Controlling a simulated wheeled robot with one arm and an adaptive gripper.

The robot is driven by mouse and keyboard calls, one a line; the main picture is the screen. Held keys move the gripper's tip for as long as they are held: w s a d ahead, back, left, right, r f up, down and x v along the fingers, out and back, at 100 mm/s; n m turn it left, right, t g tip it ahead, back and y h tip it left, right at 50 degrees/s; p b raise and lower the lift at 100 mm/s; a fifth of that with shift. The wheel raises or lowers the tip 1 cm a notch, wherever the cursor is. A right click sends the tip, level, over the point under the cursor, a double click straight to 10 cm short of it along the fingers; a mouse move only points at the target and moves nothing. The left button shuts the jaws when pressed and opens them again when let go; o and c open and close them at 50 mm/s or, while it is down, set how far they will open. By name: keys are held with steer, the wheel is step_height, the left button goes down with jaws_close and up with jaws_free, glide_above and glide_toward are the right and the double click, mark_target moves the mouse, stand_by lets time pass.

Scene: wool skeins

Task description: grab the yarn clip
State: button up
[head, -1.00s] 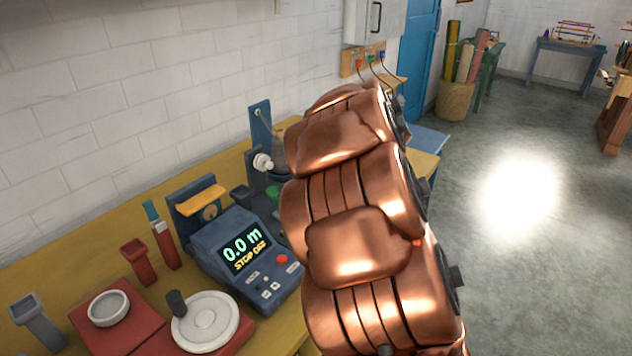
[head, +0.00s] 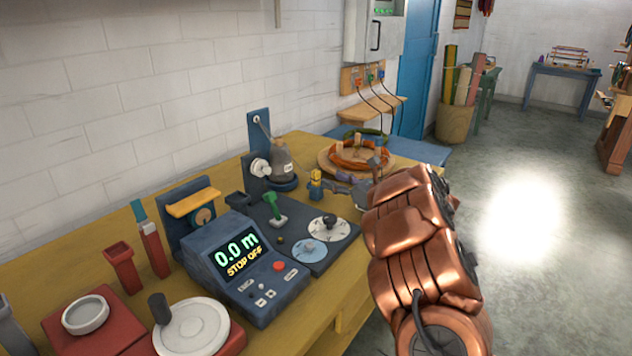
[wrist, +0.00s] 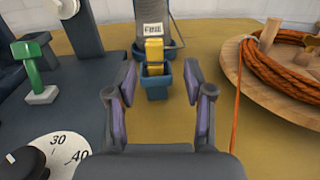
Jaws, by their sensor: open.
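A small yellow piece, which looks like the yarn clip (wrist: 154,50), stands upright in a small blue holder (wrist: 156,89) on the bench. In the head view the yellow clip (head: 315,178) shows just left of my gripper. My gripper (wrist: 159,80) is open and empty. In the wrist view its two purple-padded fingers stand left and right of the holder, with the clip centred between them and farther ahead. The fingers do not appear to touch it. In the head view my arm hides part of the gripper.
A grey bottle-like device (head: 284,165) stands just behind the clip. A wooden disc with an orange coil (wrist: 288,66) lies right. A dial plate with a green lever (wrist: 32,72) lies left. The counter box (head: 240,262) is nearer. Yellow bench top is bare around the holder.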

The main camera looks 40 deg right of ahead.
mark_target(319, 173)
steer(key=x, duration=0.5)
steer(key=shift+a+r, duration=0.25)
steer(key=shift+a, duration=0.15)
steer(key=shift+w+a, duration=0.1)
steer(key=shift+w, duration=0.5)
steer(key=shift+c, duration=0.2)
steer(key=c, duration=0.9)
